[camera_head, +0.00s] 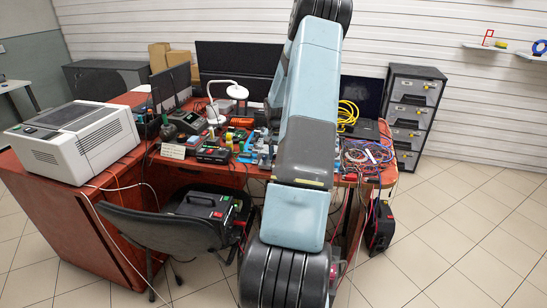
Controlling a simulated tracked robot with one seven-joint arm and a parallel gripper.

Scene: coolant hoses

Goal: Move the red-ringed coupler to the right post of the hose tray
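My own blue-grey and black arm rises through the middle of the head view and covers the centre of the desk. My gripper is not visible in this view. I cannot make out the red-ringed coupler, the hose tray or its right post. They may be behind my arm or too small to tell. Small blue parts (264,152) show on the desk just left of my arm, but I cannot tell what they are.
The red desk (235,176) is crowded with devices, a white lamp (226,88), a yellow coil (347,113) and tangled cables (367,157). A white machine (74,141) stands at left. An office chair (160,232) stands in front. Tiled floor (445,235) is open at right.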

